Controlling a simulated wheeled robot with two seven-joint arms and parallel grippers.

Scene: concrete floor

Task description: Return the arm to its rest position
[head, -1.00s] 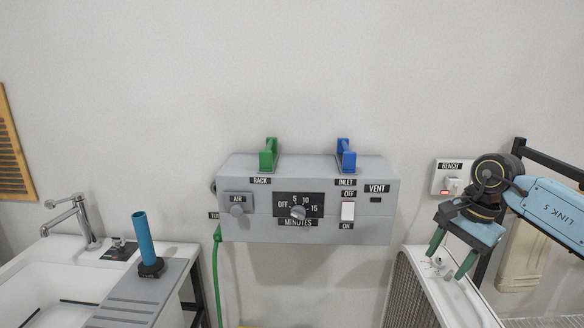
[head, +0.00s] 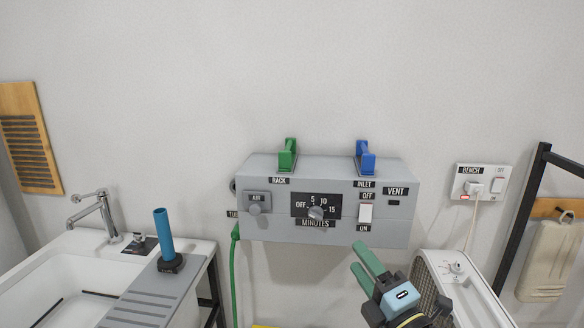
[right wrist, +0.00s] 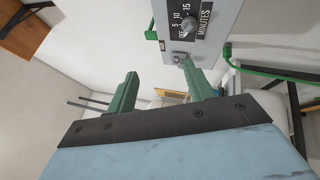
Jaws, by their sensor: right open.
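My right gripper (head: 358,256) shows at the lower right of the head view, with its two green fingers apart and nothing between them. The fingers point up and left, toward the lower edge of the grey control box (head: 337,231). I cannot tell whether they touch it. In the right wrist view the fingers (right wrist: 160,72) are spread, with the box and its minutes dial (right wrist: 189,25) beyond them. My left gripper is not in view.
A green handle (head: 288,156) and a blue handle (head: 366,158) stand on the box. A sink (head: 40,275) and blue tube (head: 164,236) are at left. A white unit (head: 458,285), wall socket (head: 480,184) and black frame (head: 522,220) are at right.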

